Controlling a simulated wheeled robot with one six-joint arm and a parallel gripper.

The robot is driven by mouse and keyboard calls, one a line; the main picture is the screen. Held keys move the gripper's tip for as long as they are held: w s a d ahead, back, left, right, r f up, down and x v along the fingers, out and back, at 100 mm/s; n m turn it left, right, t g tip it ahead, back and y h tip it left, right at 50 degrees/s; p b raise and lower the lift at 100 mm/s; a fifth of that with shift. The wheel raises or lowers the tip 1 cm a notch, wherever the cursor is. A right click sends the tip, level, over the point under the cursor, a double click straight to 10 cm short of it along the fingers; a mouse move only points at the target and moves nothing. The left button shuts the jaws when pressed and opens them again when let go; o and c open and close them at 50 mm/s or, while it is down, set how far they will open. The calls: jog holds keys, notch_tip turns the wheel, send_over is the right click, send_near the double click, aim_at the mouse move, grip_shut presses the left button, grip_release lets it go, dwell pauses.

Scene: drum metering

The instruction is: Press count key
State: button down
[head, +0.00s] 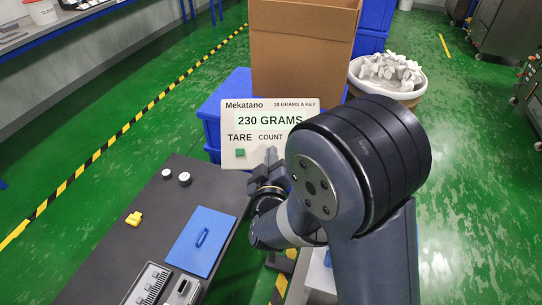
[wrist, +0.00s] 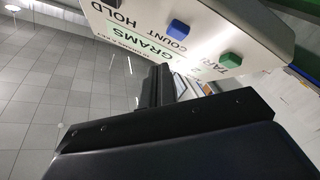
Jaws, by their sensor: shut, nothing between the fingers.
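The panel (head: 231,151) is a pale board reading "230 GRAMS" and "10 GRAMS A KEY", with TARE and COUNT labels in the head view. The count key (wrist: 179,28) is a blue button beside the word COUNT in the wrist view; in the head view my gripper and arm hide it. The green tare key (head: 240,153) also shows in the wrist view (wrist: 230,60). My gripper (head: 271,156) is shut and empty in front of the panel, below the COUNT label. In the wrist view its fingers (wrist: 158,82) appear apart from the blue key; the exact gap cannot be told.
A tall cardboard box (head: 302,55) stands behind the panel by blue crates (head: 233,90). A drum (head: 388,92) of white pieces is behind my arm. A dark table (head: 150,215) at left holds a blue lidded plate (head: 201,241), a yellow piece (head: 134,219) and white-topped knobs.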

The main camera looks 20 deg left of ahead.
jog(key=shift+w+a+f+b, duration=0.25)
jog(key=shift+w+f+b, duration=0.3)
jog(key=shift+w+f, duration=0.3)
dwell(1.5)
jog(key=shift+w+f+b, duration=0.3)
jog(key=shift+b, duration=0.15)
jog(key=shift+w+a+f+b, duration=0.1)
jog(key=shift+w+f+b, duration=0.1)
jog(key=shift+f+b, duration=0.1)
dwell(0.5)
jog(key=shift+r, duration=0.1)
jog(key=shift+s+r, duration=0.5)
jog(key=shift+r, duration=0.05)
jog(key=shift+s+r+p, duration=0.1)
jog(key=shift+p, duration=0.25)
